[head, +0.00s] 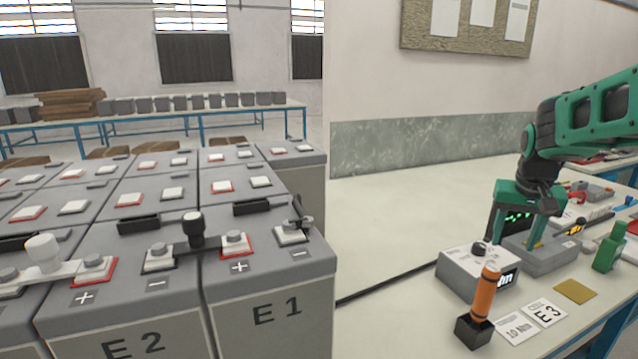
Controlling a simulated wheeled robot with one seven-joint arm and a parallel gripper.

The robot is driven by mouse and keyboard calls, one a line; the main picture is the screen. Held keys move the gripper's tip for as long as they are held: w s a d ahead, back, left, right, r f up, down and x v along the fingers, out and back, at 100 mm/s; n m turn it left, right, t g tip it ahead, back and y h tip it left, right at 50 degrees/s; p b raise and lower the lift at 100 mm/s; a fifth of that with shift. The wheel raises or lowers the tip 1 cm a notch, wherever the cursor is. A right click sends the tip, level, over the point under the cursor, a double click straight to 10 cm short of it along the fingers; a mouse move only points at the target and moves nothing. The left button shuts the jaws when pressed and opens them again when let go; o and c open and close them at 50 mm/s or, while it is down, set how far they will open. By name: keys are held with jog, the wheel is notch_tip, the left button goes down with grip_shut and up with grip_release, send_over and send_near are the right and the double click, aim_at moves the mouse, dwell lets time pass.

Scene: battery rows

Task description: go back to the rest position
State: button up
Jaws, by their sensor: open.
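My gripper (520,236) is at the right of the head view, on my green and black arm that comes in from the right edge. It points down over the work table (420,322), close to a grey box (556,262) and behind a grey meter (463,272) with a lit display. Its jaws are open and I see nothing held in them. The fingertips are partly hidden, so I cannot tell whether they touch the grey box.
Battery blocks E 1 (275,310) and E 2 (130,345) fill the left, with links on their terminals. An orange-handled tool (485,292) stands upright in a black holder (474,331).

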jog(key=s+a+f+g+y, duration=0.1)
jog(key=s+a+f, duration=0.2)
jog(key=s, duration=1.3)
jog(key=s+a+f+m+g+y, duration=0.1)
jog(key=s+a+f+g, duration=0.1)
jog(key=s, duration=1.4)
jog(key=shift+a+f, duration=0.5)
jog(key=shift+f, duration=0.15)
jog(key=shift+w+f, duration=0.25)
jog(key=shift+w, duration=0.35)
